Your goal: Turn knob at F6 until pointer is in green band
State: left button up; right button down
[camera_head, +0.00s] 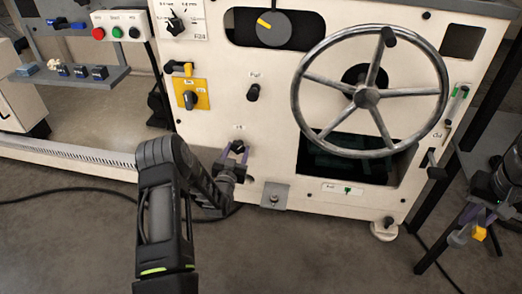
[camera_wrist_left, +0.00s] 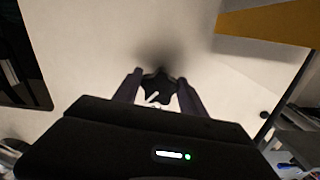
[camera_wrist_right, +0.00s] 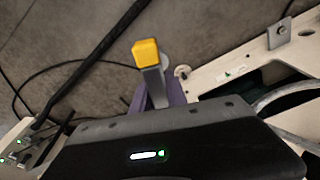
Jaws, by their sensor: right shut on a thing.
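A black star-shaped knob (camera_head: 238,147) sits low on the cream machine panel under a small label too blurred to read. My left gripper (camera_head: 234,157) is at this knob, its purple fingers on either side. In the left wrist view the knob (camera_wrist_left: 158,86) lies between the two fingertips, with narrow gaps visible. A white plate with a small green mark (camera_head: 347,189) is right of the knob; I cannot make out a pointer on it. My right gripper (camera_head: 468,226) is shut on a grey tool with a yellow end (camera_wrist_right: 148,54), away from the panel.
A large spoked handwheel (camera_head: 367,97) and another black knob (camera_head: 253,92) are above. A yellow switch plate (camera_head: 190,94) is at the upper left. A grey bracket (camera_head: 274,195) is to the lower right of the knob. The floor in front is clear except for a cable.

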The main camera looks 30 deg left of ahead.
pick_arm(q)
jog(key=o, duration=0.4)
jog(key=shift+s, duration=0.15)
pick_arm(e)
jog(key=shift+r, duration=0.1)
pick_arm(q)
jog(key=shift+s+d, duration=0.1)
jog(key=shift+s, duration=0.15)
pick_arm(e)
jog(key=shift+r, duration=0.15)
pick_arm(q)
jog(key=p+v, duration=0.1)
jog(key=v, duration=0.3)
pick_arm(e)
jog(key=shift+r, duration=0.5)
notch_tip(320, 180, down, 2)
jog(key=shift+b, duration=0.8)
pick_arm(q)
send_near(237, 151)
jog(key=shift+v, duration=1)
jog(key=shift+d, duration=0.1)
